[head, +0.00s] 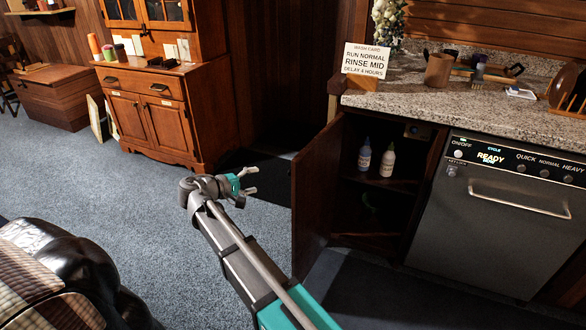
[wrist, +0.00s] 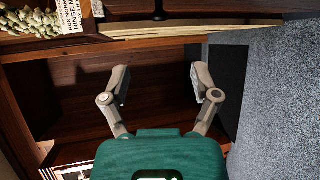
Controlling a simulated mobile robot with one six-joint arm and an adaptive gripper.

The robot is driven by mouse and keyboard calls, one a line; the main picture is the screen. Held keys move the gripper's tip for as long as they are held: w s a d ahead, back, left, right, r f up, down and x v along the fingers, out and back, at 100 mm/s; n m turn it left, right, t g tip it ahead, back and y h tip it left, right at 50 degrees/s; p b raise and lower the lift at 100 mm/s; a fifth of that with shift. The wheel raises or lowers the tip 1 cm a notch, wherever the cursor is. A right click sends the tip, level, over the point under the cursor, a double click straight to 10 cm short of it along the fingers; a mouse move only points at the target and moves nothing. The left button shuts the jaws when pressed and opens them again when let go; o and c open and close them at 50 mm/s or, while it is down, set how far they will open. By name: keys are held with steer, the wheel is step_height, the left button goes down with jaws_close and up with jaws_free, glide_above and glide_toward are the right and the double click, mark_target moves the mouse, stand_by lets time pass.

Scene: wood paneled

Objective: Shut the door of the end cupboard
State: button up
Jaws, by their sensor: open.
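The end cupboard's dark wood door (head: 312,200) stands open at the left of the cupboard, swung out toward the room. The cupboard (head: 370,205) shows its inside, with two bottles on a shelf. My gripper (head: 252,181) is open and empty, left of the door and apart from it, over the carpet. In the wrist view the two fingers of my gripper (wrist: 160,85) are spread wide with nothing between them. Brown wood surfaces lie beyond them; I cannot tell whether the door is among these.
A dishwasher (head: 495,215) stands right of the cupboard under a granite counter (head: 430,105) with a sign card (head: 367,60). A wooden hutch (head: 150,115) stands at the back left. A black leather seat (head: 75,265) is at the lower left. Blue-grey carpet (head: 60,175) is clear between.

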steer(key=shift+w+d, duration=0.15)
steer(key=shift+d, duration=0.05)
steer(key=b+x, duration=0.3)
steer(key=x, duration=1)
steer(key=shift+w+d+f, duration=0.1)
steer(key=shift+w+d, duration=0.05)
steer(key=shift+d, duration=0.1)
steer(key=shift+c, duration=0.3)
jaws_close()
